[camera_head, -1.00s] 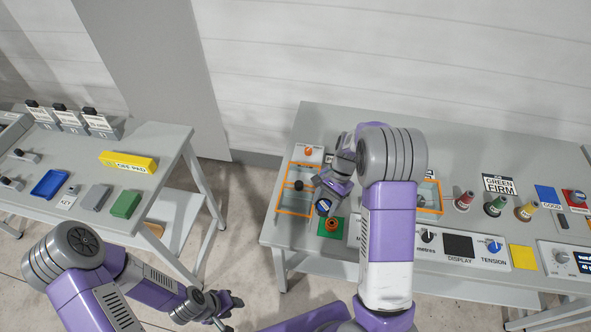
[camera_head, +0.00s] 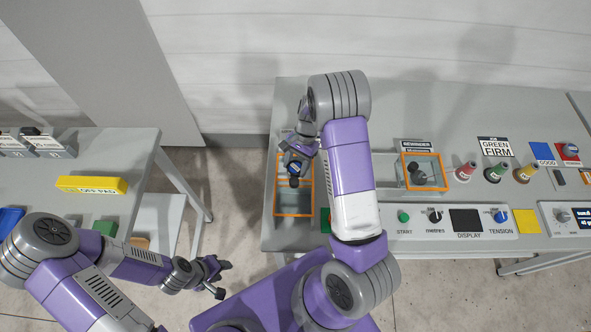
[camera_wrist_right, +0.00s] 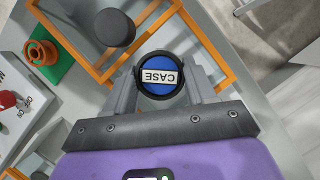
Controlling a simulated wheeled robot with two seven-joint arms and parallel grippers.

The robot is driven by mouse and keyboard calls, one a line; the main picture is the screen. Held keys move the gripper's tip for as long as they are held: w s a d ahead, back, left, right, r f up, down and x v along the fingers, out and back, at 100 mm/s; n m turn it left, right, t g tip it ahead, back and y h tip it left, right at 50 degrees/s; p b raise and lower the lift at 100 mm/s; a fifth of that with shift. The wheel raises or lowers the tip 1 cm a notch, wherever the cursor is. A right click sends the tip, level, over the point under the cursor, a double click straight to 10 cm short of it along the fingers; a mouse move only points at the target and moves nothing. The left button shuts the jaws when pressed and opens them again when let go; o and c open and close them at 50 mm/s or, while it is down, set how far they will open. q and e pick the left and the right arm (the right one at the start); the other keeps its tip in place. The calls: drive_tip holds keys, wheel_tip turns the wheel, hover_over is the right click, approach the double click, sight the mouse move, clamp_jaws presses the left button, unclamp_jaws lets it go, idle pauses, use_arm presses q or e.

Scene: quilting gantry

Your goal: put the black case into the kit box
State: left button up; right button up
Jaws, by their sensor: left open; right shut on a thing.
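My right gripper (camera_wrist_right: 167,88) is shut on the black case (camera_wrist_right: 139,76), a round black piece with a blue top and a white CASE label. In the head view my right gripper (camera_head: 296,166) holds it over the far part of an open orange-rimmed box (camera_head: 294,215) at the table's left end, which I take as the kit box. The wrist view shows the box's orange rim (camera_wrist_right: 222,45) and crossbar below the case. The case's underside and its height above the rim are hidden. My left gripper (camera_head: 217,279) is open and empty, low in front of the tables.
A dark round knob (camera_wrist_right: 115,27) stands close to the case. An orange ring (camera_wrist_right: 40,52) sits on a green pad (camera_wrist_right: 62,66) beside the box. A second orange-rimmed box (camera_head: 425,187), spools and a control panel are to the right. Another table stands left.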

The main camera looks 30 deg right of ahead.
sight(296, 170)
drive_tip(key=shift+w+f, duration=0.1)
drive_tip(key=shift+f, duration=1.7)
drive_tip(key=shift+f+b, duration=0.1)
drive_tip(key=shift+b, duration=0.2)
drive_tip(key=o, duration=0.8)
drive_tip(key=shift+f, duration=0.1)
drive_tip(key=shift+c, duration=0.2)
drive_tip(key=shift+r, duration=0.25)
drive_tip(key=p+v, duration=0.1)
drive_tip(key=v, duration=1.1)
